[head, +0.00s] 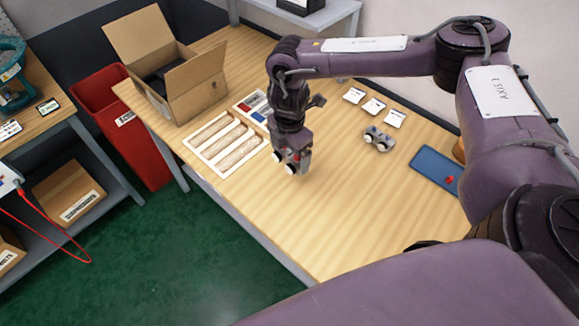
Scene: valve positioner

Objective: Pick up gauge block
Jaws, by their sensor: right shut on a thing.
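My right gripper (291,150) points down over the wooden table (330,215). It is shut on a small grey gauge block (290,161) with round white faces and a red spot, partly hidden by the fingers. I cannot tell whether the block touches the table. A second, similar grey block (378,139) stands on the table to the right. My left gripper is not in view.
A white-framed tray with long slots (226,141) lies left of the gripper. A small parts tray (252,102) and an open cardboard box (168,70) are behind it. The front table is clear.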

